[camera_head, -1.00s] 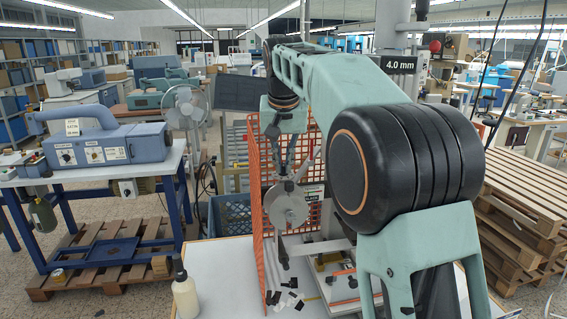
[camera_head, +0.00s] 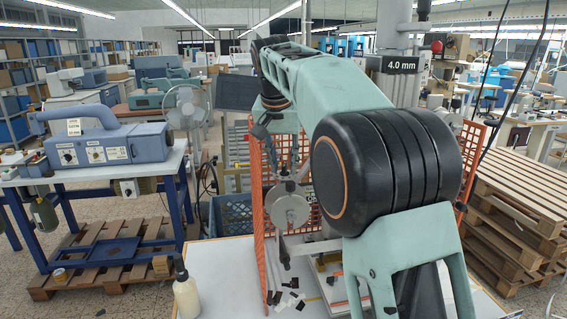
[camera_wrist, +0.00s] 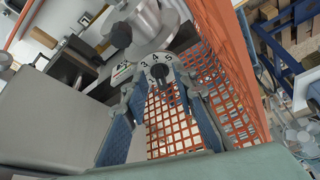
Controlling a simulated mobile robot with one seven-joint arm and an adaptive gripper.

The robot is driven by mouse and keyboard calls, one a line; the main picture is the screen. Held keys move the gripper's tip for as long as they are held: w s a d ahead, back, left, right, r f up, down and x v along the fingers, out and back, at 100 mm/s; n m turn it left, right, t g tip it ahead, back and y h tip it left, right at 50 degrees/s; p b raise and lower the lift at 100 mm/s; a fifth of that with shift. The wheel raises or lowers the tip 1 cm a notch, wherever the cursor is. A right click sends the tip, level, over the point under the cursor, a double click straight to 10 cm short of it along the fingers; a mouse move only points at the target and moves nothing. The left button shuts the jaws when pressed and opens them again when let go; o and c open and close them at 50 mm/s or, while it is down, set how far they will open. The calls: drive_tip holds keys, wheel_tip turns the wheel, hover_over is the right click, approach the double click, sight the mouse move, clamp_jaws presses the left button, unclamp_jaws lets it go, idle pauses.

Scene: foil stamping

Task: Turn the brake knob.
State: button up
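In the wrist view, a pale dial with black numerals and a dark round centre, which looks to be the brake knob (camera_wrist: 160,71), sits ahead of my gripper (camera_wrist: 163,84). My gripper's two blue-padded fingers are apart, with the dial in line with the gap at their tips. I cannot tell whether they touch it. A round metal reel (camera_wrist: 147,22) lies just beyond. In the head view, my gripper (camera_head: 277,158) points down just above the grey reel (camera_head: 287,209); the knob is too small to make out there.
An orange mesh guard (camera_head: 257,180) stands close around the reel, and it fills much of the wrist view (camera_wrist: 228,70). A capped bottle (camera_head: 186,294) stands on the white table (camera_head: 222,262) at the front left. Dark scraps (camera_head: 290,300) lie on the table.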

drive_tip(key=v, duration=1.2)
